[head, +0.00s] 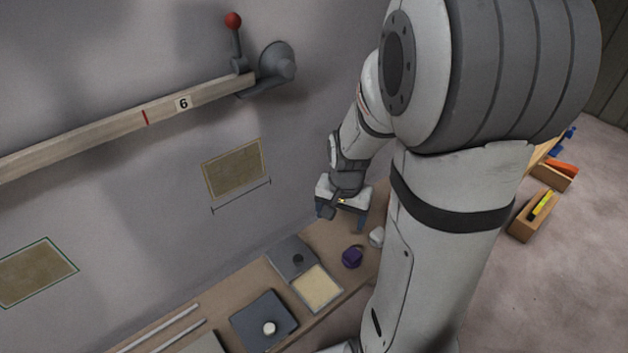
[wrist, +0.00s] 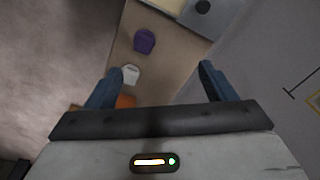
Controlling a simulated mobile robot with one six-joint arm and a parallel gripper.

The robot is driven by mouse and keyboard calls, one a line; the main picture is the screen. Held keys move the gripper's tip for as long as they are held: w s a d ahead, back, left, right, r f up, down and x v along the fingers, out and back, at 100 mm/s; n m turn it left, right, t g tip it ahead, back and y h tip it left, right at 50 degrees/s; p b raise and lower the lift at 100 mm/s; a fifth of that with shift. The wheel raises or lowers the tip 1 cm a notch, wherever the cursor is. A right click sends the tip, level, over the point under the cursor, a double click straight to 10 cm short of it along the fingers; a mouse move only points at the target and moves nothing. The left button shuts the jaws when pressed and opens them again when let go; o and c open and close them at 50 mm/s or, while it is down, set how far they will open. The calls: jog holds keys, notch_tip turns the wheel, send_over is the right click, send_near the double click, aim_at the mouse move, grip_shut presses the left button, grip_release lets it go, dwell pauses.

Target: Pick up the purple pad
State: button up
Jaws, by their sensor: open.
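The purple pad (head: 352,257) lies on the wooden bench (head: 226,315), right of a cream sheet in the head view. It also shows in the wrist view (wrist: 144,41), near the top, beyond the fingertips. My gripper (head: 341,217) is above the bench, up and slightly left of the pad, and apart from it. In the wrist view my gripper (wrist: 154,78) is open, with nothing between its two blue-grey fingers. A white piece (head: 376,236) sits beside the pad, and in the wrist view it (wrist: 131,74) is near the left finger.
A grey plate with a dark knob (head: 290,256), a cream panel (head: 316,288) and a dark tray with a white knob (head: 264,320) lie left of the pad. The grey wall (head: 150,230) rises behind the bench. Wooden boxes (head: 532,216) stand on the floor at right.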

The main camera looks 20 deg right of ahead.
aim_at(352, 255)
jog(key=d+f+m, duration=0.1)
jog(key=f+m, duration=0.1)
jog(key=f, duration=0.3)
jog(key=w+d+f+m+b, duration=0.1)
jog(key=d+f+m, duration=0.1)
jog(key=f, duration=0.4)
jog(key=d+f+m+g, duration=0.1)
jog(key=d+f+m, duration=0.1)
jog(key=f, duration=0.3)
jog(key=shift+w+d+f, duration=0.15)
jog(key=shift+w+d, duration=0.05)
jog(key=shift+w, duration=0.15)
jog(key=f, duration=0.5)
jog(key=f+b, duration=0.1)
jog(key=f, duration=0.2)
jog(key=shift+w+d, duration=0.25)
jog(key=shift+w, duration=0.05)
jog(key=c, duration=1.1)
